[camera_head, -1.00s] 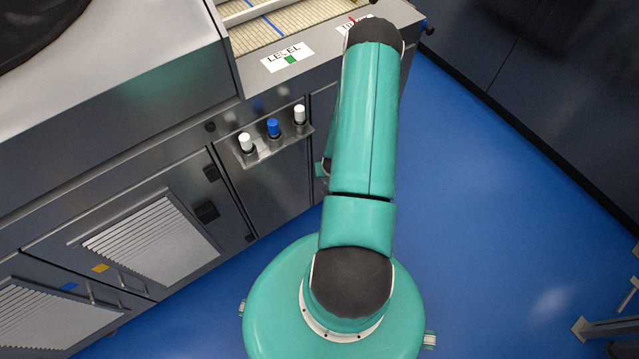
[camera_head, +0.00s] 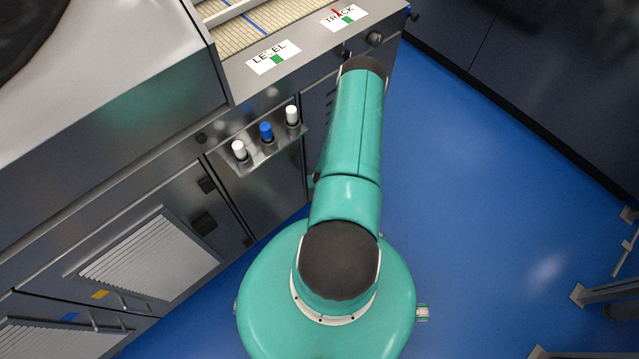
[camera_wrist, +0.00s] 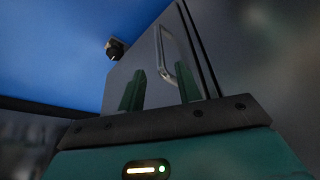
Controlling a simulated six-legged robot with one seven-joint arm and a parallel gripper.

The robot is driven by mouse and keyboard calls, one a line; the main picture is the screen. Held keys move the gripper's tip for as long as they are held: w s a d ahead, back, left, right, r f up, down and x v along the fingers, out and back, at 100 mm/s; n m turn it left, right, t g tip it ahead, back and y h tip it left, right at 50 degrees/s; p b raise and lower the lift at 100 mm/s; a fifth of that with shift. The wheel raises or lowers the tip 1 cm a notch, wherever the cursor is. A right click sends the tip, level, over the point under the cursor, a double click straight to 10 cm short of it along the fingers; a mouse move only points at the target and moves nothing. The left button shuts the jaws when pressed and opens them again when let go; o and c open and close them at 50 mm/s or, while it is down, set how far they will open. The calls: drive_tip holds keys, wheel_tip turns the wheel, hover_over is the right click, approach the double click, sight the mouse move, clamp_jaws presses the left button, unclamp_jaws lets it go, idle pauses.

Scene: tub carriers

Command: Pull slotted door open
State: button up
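In the wrist view my gripper (camera_wrist: 162,76) has its two dark green fingers apart, with nothing between their tips that I can see gripped. A metal bar handle (camera_wrist: 164,42) stands on a grey door panel (camera_wrist: 135,63) just beyond the fingers, closer to the right finger. I cannot tell whether a finger touches it. In the head view a dark cabinet door (camera_head: 316,103) with a few short slots shows partly behind my arm, which hides the rest of it and my gripper. The door looks shut there.
Left of it, a bracket (camera_head: 262,150) carries two white knobs and one blue knob. Louvred panels (camera_head: 150,258) are further left. LEVEL (camera_head: 273,57) and TRACK (camera_head: 344,18) labels sit above. Blue floor (camera_head: 470,200) is open to the right, with metal frame legs (camera_head: 600,291) at its edge.

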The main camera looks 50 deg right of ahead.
drive_tip(key=x, duration=0.7)
drive_tip(key=shift+w+f, duration=0.1)
drive_tip(key=shift+f, duration=0.1)
clamp_jaws()
